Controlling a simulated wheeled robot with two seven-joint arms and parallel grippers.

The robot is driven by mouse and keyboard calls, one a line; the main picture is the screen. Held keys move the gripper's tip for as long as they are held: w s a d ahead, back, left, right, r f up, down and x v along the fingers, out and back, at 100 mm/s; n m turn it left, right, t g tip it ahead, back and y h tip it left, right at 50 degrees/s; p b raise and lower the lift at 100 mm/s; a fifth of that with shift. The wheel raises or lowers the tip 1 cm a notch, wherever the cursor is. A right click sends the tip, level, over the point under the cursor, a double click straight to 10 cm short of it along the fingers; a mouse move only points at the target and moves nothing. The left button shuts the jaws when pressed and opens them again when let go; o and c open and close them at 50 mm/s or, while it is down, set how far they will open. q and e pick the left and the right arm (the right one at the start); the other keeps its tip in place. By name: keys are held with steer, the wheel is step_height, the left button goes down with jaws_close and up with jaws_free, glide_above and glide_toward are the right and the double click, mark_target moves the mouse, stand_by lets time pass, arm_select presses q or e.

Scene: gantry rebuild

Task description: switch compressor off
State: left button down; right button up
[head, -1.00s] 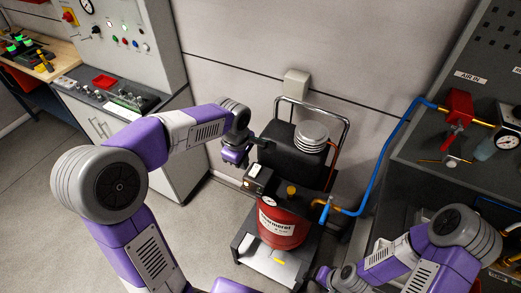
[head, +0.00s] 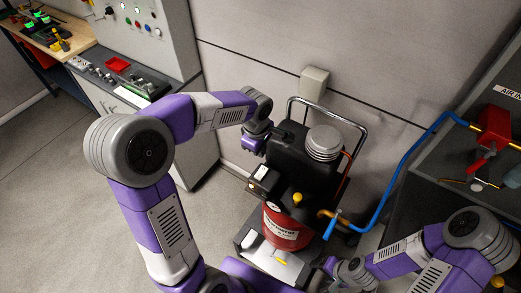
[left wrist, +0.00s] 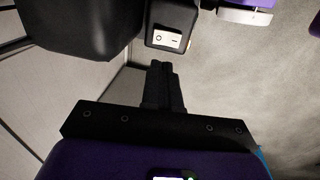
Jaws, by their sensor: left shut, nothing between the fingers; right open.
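The compressor stands on a grey base, with a red tank (head: 285,232), a black housing (head: 299,152) and a small black switch box (head: 265,181) on its near left side. In the left wrist view the switch box (left wrist: 172,18) bears a white rocker (left wrist: 167,40) marked with a circle at left and a dash at right. My left gripper (head: 279,134) is shut and empty, beside the black housing and above the switch box. In the left wrist view its fingertips (left wrist: 161,66) lie just below the rocker, apart from it. My right gripper (head: 334,268) is open, low at the right of the tank.
A blue hose (head: 405,175) runs from the compressor to a red valve (head: 493,128) at the right bench. A metal handle frame (head: 342,118) rises behind the compressor. A control cabinet (head: 150,50) stands at left. The floor at left is clear.

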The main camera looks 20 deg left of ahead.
mark_target(263, 169)
arm_select(q)
steer(key=f, duration=0.3)
steer(key=w+f, duration=0.1)
steer(key=f, duration=0.6)
steer(key=shift+w+d+f, duration=0.1)
steer(key=shift+w+f, duration=0.15)
steer(key=shift+f, duration=0.15)
arm_select(e)
steer(key=shift+f, duration=0.3)
